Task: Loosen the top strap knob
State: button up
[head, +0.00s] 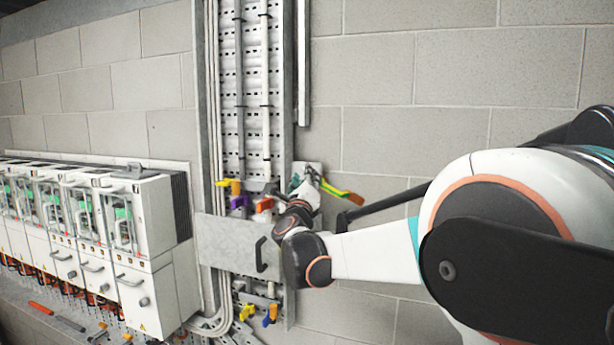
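A vertical cable tray (252,120) runs up the block wall with cables and straps across it. A lower yellow knob (248,312) and a blue one (270,315) are below the plate. I cannot tell which is the top strap knob. My gripper (272,189) seems to be beside the upper knobs, mostly hidden by my dark wrist. Whether it touches a knob or is open does not show.
The grey plate has a black handle (261,254). A row of white drive cabinets (148,240) stands at left. An orange-handled tool (41,308) lies below them. A yellow-green item with an orange end (338,190) is right of the tray. The wall (420,130) above my arm is clear.

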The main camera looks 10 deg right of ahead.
jog(key=shift+s+a+r, duration=0.1)
jog(key=shift+s, duration=0.1)
jog(key=shift+w, duration=0.1)
grip_shut()
jog(key=shift+n, duration=0.5)
jog(key=n+g, duration=0.2)
jog(key=n, duration=0.4)
jog(key=n+g+y+b, duration=0.1)
jog(key=n+g, duration=0.1)
jog(key=n, duration=0.4)
jog(key=n+g+y+b, duration=0.1)
jog(key=n+g, duration=0.1)
jog(key=n, duration=0.4)
jog(key=shift+r, duration=0.2)
dwell(0.4)
grip_release()
